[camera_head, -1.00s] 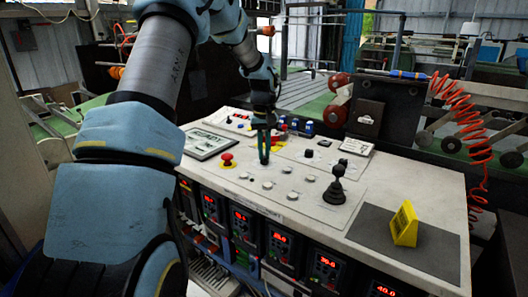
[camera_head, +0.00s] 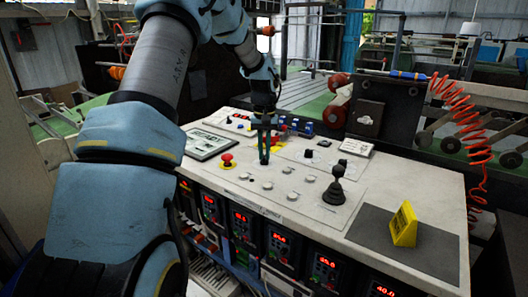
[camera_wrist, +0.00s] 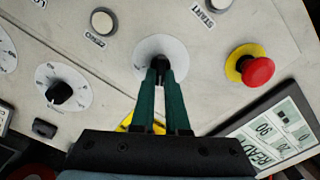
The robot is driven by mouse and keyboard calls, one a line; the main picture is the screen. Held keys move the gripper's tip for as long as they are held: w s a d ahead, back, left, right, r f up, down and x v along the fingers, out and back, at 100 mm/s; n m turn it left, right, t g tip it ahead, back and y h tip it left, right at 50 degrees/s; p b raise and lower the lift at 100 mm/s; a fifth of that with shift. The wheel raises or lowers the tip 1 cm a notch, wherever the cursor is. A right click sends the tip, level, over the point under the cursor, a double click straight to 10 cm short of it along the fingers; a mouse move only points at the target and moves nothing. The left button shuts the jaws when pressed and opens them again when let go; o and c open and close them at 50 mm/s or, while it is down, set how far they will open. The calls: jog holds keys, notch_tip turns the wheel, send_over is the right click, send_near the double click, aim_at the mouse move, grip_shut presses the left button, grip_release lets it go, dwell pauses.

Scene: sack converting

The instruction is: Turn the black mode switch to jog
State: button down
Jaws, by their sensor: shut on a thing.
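My gripper (camera_wrist: 160,68) points down at the panel, with its two green fingers close together. The fingers are shut on a small black switch knob (camera_wrist: 159,62) at the middle of a round white dial plate (camera_wrist: 173,45). The fingers hide most of the knob and part of the plate, so I cannot read its setting or the jog mark. In the head view my gripper (camera_head: 264,160) stands on the console top (camera_head: 400,183), right of the red emergency button (camera_head: 227,160).
A second black knob (camera_wrist: 60,92) on a numbered dial is at left. A red mushroom button (camera_wrist: 257,71) on yellow and a display (camera_wrist: 270,138) are at right. A black joystick (camera_head: 334,188) and yellow block (camera_head: 404,226) stand on the console's right part.

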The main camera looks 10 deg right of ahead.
jog(key=m, duration=0.6)
jog(key=shift+d+p, duration=0.2)
jog(key=shift+p, duration=0.2)
jog(key=shift+m, duration=0.4)
jog(key=c, duration=0.9)
grip_release()
notch_tip(320, 180, up, 11)
jog(key=b, duration=0.2)
jog(key=shift+s+b, duration=0.1)
jog(key=shift+b, duration=0.3)
